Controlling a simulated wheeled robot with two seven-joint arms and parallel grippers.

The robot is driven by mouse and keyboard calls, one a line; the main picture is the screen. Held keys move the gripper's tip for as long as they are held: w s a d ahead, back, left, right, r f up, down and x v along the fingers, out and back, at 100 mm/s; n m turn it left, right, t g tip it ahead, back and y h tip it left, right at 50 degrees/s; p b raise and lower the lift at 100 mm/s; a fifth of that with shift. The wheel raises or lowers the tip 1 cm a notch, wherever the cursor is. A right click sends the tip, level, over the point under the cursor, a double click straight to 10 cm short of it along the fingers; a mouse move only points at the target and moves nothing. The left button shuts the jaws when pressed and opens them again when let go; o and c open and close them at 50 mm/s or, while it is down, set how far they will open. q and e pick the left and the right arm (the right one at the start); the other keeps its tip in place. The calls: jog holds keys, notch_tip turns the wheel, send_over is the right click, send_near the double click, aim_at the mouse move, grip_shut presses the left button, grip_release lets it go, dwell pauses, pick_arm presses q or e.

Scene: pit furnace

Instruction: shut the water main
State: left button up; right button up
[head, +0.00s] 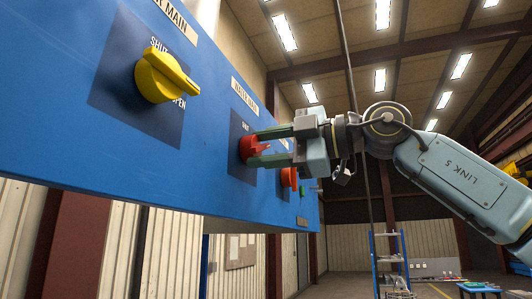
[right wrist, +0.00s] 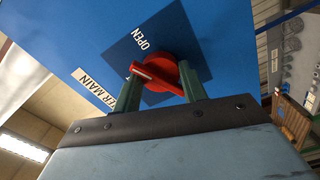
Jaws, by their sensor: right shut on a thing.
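A red knob (head: 247,149) sits on a dark square plate on the front of a blue panel (head: 60,130). My right gripper (head: 258,149) reaches in from the right, with its two green fingers closed on either side of the knob. In the right wrist view the red knob (right wrist: 183,66) shows a raised bar with a pale mark at one end. There the plate reads OPEN, and a label (right wrist: 105,92) beside it reads "...ER MAIN", its start partly hidden. My right fingers partly cover the knob. My left gripper is not in view.
A yellow knob (head: 165,76) on a plate marked OPEN is to the left on the same panel. Another red control (head: 289,178) is close behind my right fingers. A blue ladder-like stand (head: 390,255) is on the floor beyond. Space right of the panel is open.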

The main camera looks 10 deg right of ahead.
jog(key=n, duration=0.2)
jog(key=shift+n, duration=0.4)
jog(key=n, duration=0.3)
jog(key=shift+n, duration=0.3)
jog(key=n, duration=0.6)
jog(key=o, duration=1)
jog(key=b+v, duration=0.2)
jog(key=v, duration=1.1)
jog(key=shift+s+d, duration=0.15)
jog(key=shift+s, duration=0.05)
